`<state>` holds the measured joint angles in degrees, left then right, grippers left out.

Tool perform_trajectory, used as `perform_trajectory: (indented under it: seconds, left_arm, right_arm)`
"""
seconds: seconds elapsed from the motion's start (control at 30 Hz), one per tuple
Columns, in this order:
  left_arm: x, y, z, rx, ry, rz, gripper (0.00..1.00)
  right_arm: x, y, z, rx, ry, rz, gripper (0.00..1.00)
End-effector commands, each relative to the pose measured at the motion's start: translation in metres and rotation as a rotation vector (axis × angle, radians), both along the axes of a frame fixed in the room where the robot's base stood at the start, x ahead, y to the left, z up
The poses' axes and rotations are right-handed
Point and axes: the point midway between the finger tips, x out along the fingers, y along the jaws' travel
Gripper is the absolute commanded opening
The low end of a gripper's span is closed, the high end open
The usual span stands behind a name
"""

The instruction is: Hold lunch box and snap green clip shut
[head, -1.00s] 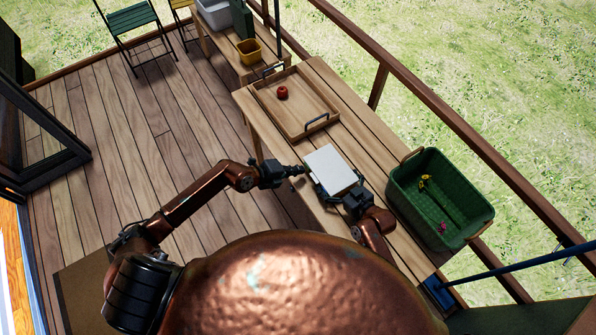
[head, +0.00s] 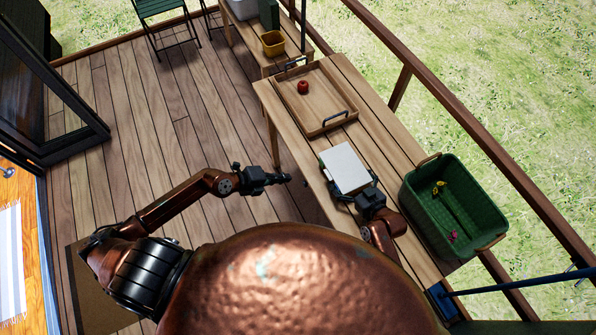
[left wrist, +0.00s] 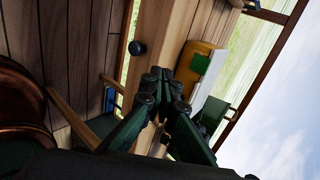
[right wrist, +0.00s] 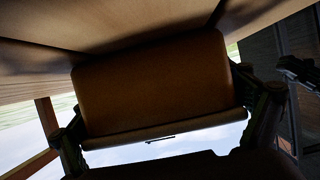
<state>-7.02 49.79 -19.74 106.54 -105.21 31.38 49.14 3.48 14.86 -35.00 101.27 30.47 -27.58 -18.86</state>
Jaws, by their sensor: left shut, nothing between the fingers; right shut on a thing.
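The lunch box (head: 346,167) has a pale lid and sits at the table's near left edge in the head view. The left wrist view shows its yellow side (left wrist: 191,75) with a green clip (left wrist: 200,63); I cannot tell whether the clip is latched. My right gripper (head: 354,191) is shut on the lunch box, with a finger on each side in the right wrist view, where the box (right wrist: 155,85) looks dark. My left gripper (head: 289,178) is shut and empty, left of the box and apart from it, off the table edge.
A wooden tray (head: 318,128) with a red apple-like item (head: 303,87) lies farther along the table. A green basket (head: 455,205) with small yellow and pink items stands at the right. Open deck floor lies left.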

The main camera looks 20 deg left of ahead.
Motion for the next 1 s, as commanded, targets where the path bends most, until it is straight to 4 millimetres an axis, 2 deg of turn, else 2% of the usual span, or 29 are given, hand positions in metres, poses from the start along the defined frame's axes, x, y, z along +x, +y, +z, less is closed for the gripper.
perform_trajectory:
  seconds: [0.03,0.2,0.63,0.67,0.73,1.0]
  left_arm:
    - [-0.007,0.006,-0.001,0.002,0.003,0.001,0.00]
    - [-0.016,0.015,0.000,-0.002,0.000,0.000,0.00]
    - [-0.018,0.017,0.000,0.000,-0.001,-0.001,0.00]
    - [-0.018,0.017,0.000,0.000,-0.001,-0.001,0.00]
    - [-0.018,0.017,0.000,-0.001,-0.001,0.000,0.00]
    - [-0.018,0.017,0.000,-0.001,-0.001,0.000,0.00]
  right_arm:
    - [-0.001,-0.001,-0.002,-0.003,0.003,0.000,0.65]
    - [-0.001,-0.001,-0.002,-0.003,0.003,0.000,0.65]
    - [-0.001,-0.001,-0.002,-0.002,0.002,0.000,0.65]
    - [-0.001,-0.001,-0.002,-0.002,0.002,0.000,0.95]
    - [-0.001,-0.001,-0.002,-0.002,0.002,0.000,1.00]
    - [0.000,0.000,0.000,-0.001,0.001,0.000,1.00]
